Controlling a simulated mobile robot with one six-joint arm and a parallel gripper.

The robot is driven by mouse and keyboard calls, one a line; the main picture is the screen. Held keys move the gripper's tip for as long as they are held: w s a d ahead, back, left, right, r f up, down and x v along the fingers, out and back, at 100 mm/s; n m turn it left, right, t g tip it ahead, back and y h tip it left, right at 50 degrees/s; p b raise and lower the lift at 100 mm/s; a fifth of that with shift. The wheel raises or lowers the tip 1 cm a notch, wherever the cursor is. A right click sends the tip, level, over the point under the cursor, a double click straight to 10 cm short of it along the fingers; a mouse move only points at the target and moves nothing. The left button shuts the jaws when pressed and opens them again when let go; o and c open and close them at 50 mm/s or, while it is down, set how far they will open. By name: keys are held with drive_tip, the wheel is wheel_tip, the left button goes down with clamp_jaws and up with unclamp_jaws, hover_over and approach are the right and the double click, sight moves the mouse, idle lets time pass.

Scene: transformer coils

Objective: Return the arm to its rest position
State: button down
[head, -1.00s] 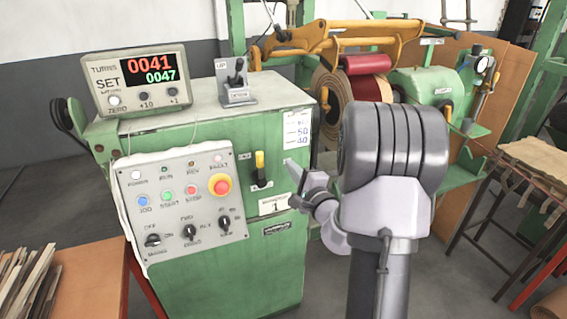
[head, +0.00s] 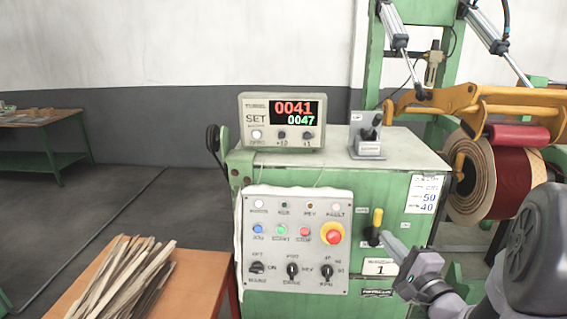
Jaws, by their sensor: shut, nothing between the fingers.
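My arm (head: 532,250) reaches in from the lower right of the head view. My gripper (head: 387,241) is shut with nothing held. Its narrow tip points up and left at the small yellow-handled lever (head: 377,219) on the green machine's front. The tip appears very close to the lever's black base. I cannot tell whether they touch.
A coil (head: 475,180) stands right. A table with wooden strips (head: 125,275) stands lower left. Floor beyond it is clear.

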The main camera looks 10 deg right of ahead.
drive_tip(key=s+a+r+n+g+y, duration=0.1)
drive_tip(key=s+a+n+g+y, duration=0.2)
drive_tip(key=a, duration=0.6)
drive_tip(key=s+a+r+n+g+y, duration=0.1)
drive_tip(key=s+a+n+g+y, duration=0.2)
drive_tip(key=a, duration=0.6)
drive_tip(key=s+a+r+n+g+y, duration=0.1)
drive_tip(key=s+a+n+g+y, duration=0.2)
drive_tip(key=a, duration=0.6)
drive_tip(key=s+a+f+n+g+h, duration=0.3)
drive_tip(key=s+n+g, duration=0.25)
drive_tip(key=s, duration=0.55)
drive_tip(key=s+d+r+n+t+h, duration=0.1)
drive_tip(key=s+d+t+h, duration=0.1)
drive_tip(key=s+d+h, duration=0.1)
drive_tip(key=shift+d+h, duration=0.8)
drive_tip(key=shift+d, duration=0.35)
